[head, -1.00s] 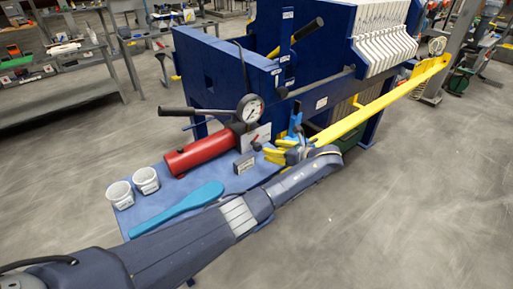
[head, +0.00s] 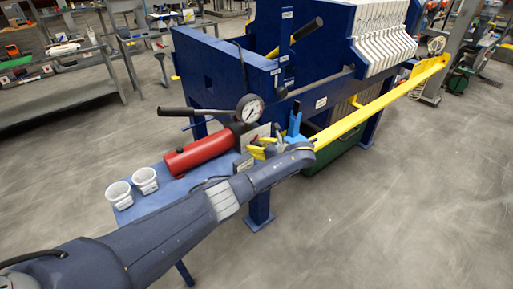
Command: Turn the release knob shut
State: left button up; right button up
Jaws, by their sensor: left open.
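The red hydraulic pump cylinder (head: 197,155) lies on the blue side table, with a round dial gauge (head: 250,108) above its right end. My left gripper (head: 258,148), with yellow fingers, is open at the right end of the pump, just below the gauge. I cannot tell whether the fingers touch anything. I cannot make out the release knob; the gripper and wrist cover much of that end of the pump. A pale card (head: 257,132) shows partly behind the fingers. My right gripper is not in view.
Two white cups (head: 145,180) stand on the blue table (head: 176,187) left of my arm. The black-gripped pump lever (head: 176,112) sticks out left. The blue filter press (head: 225,75) stands behind. A long yellow bar (head: 375,108) runs right, with open floor in front.

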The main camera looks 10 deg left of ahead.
pick_arm(q)
jog(key=shift+c, duration=0.2)
grip_shut()
jog(key=shift+f, duration=0.1)
jog(key=shift+n+t+h, duration=0.3)
jog(key=shift+n, duration=0.1)
jog(key=shift+o, duration=0.2)
grip_release()
